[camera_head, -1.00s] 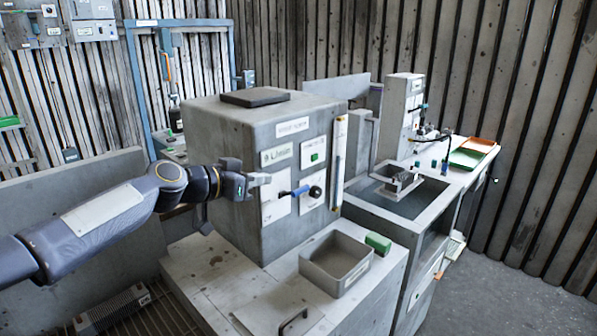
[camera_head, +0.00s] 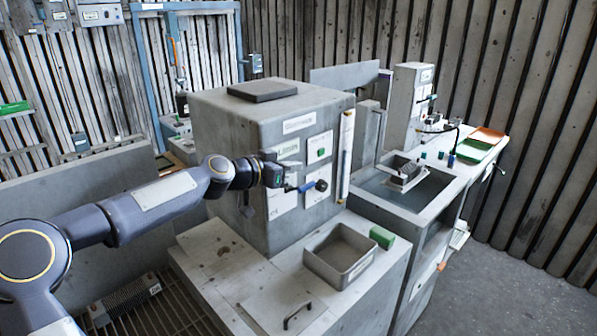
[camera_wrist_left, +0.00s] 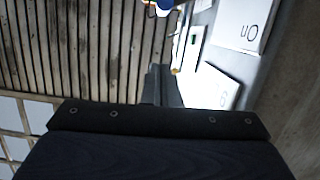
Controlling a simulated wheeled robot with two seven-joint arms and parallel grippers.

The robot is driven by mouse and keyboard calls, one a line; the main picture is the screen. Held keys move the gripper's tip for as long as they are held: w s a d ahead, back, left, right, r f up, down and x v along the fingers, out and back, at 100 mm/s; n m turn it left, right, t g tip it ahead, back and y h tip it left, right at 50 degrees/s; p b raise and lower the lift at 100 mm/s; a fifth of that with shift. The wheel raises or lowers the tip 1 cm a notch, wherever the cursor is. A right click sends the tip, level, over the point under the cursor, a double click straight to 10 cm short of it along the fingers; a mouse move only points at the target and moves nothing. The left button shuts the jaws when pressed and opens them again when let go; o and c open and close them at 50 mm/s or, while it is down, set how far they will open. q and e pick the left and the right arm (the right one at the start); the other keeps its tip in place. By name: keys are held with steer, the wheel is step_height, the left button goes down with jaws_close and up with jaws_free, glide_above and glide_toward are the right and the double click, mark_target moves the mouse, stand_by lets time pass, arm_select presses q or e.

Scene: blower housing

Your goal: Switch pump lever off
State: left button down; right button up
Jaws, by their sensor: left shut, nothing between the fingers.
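The pump lever (camera_head: 306,187) has a blue handle and a black round hub, and sits on the front of the grey blower housing (camera_head: 230,125). It lies roughly level, its free end pointing left. My left gripper (camera_head: 284,180) is shut and empty, right beside that free end. I cannot tell whether it touches. In the left wrist view the shut fingers (camera_wrist_left: 161,84) show below the lever's blue end (camera_wrist_left: 164,4), which is cut by the top edge. A white plate reading "On" (camera_wrist_left: 243,24) appears there upside down. My right gripper is out of view.
A grey open bin (camera_head: 340,278) and a green block (camera_head: 382,237) stand on the ledge below the housing. A sink bench (camera_head: 440,205) stands to the right, with green and orange trays (camera_head: 474,150) behind. A dark pad (camera_head: 262,90) lies on the housing top.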

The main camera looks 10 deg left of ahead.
arm_select(q)
steer(key=shift+w+d+p, duration=0.35)
steer(key=shift+w+d, duration=0.25)
steer(key=shift+w, duration=0.1)
step_height(320, 180, down, 4)
steer(key=shift+w+d+r, duration=0.1)
steer(key=shift+w+r, duration=0.05)
steer(key=shift+r, duration=0.1)
steer(key=shift+f+p, duration=0.35)
steer(key=shift+f, duration=0.2)
